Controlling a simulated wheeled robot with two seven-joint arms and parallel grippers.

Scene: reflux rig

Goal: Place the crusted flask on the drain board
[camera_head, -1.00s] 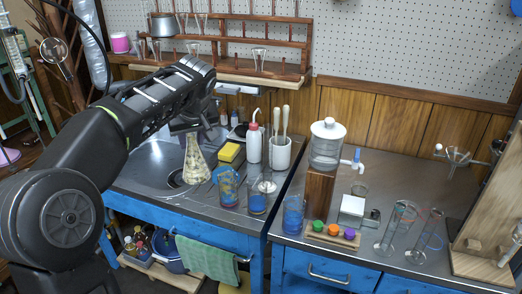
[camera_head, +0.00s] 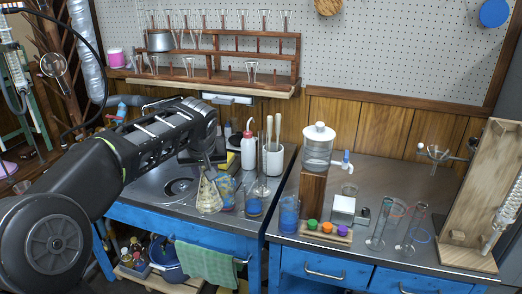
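The crusted flask (camera_head: 209,196) is a conical glass flask with a pale yellowish, mottled coating. My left gripper (camera_head: 207,163) appears shut on its neck, and the flask hangs nearly upright beneath it. It shows in front of the steel bench, right of the sink basin (camera_head: 177,188) and close to the blue-tinted beaker (camera_head: 226,194). I cannot tell whether its base touches the steel. The steel surface (camera_head: 232,224) beside the basin looks like the drain board, but I cannot be certain. My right gripper is not in view.
A tiered wooden rack (camera_head: 215,68) hangs behind. A green towel (camera_head: 207,264) hangs in front.

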